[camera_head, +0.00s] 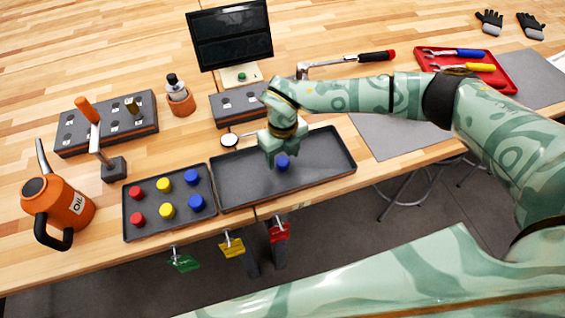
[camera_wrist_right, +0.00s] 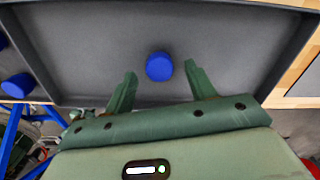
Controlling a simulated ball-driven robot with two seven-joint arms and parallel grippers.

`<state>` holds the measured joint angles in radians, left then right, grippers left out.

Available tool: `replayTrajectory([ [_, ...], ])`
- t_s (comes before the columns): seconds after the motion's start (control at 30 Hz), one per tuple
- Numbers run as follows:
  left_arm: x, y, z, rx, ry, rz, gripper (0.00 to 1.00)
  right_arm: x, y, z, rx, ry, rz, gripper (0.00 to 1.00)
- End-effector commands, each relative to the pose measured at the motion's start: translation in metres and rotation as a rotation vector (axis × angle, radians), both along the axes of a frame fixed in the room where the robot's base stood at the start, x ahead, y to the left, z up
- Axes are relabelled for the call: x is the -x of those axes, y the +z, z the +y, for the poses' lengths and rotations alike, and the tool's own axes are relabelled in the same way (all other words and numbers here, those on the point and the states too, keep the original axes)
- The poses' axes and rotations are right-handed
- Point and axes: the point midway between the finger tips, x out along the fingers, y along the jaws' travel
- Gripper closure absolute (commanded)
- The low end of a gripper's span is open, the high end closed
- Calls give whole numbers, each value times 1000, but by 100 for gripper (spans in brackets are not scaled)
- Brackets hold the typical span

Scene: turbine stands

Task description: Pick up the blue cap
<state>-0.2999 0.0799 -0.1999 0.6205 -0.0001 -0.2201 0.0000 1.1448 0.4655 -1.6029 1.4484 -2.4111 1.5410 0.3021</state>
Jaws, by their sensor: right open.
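A blue cap (camera_head: 283,162) stands alone on the large grey tray (camera_head: 325,160). It also shows in the right wrist view (camera_wrist_right: 159,66), just beyond and between my right fingertips. My right gripper (camera_head: 279,152) hangs over this tray, close above the cap, and partly hides it in the head view. In the right wrist view my right gripper (camera_wrist_right: 160,75) is open, with nothing between its fingers. Two more blue caps (camera_head: 191,177) (camera_head: 196,203) stand in the smaller tray (camera_head: 155,232) at left, beside two red and two yellow caps. My left gripper is not in view.
An orange oil can (camera_head: 62,205) and a hammer (camera_head: 88,112) stand at left. A monitor (camera_head: 230,36) and a torque wrench (camera_head: 345,60) are behind the tray. A red tool tray (camera_head: 495,75) lies at far right. Clamps (camera_head: 232,246) hang at the table's front edge.

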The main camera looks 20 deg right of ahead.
Motion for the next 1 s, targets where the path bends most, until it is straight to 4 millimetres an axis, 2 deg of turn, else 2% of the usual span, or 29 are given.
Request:
replayTrajectory([
  [0.03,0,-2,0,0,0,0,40,1,-10,1,-1,1,1,44],
  [0.13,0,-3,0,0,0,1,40,1,-21,1,0,0,1,44],
  [0.4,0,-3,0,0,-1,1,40,0,-24,0,0,1,-1,44],
  [0.6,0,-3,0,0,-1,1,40,0,-23,0,0,1,-1,100],
  [0.87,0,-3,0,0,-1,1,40,0,-23,0,0,1,-1,100],
  [1.0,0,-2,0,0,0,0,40,0,-17,0,-1,1,-2,100],
])
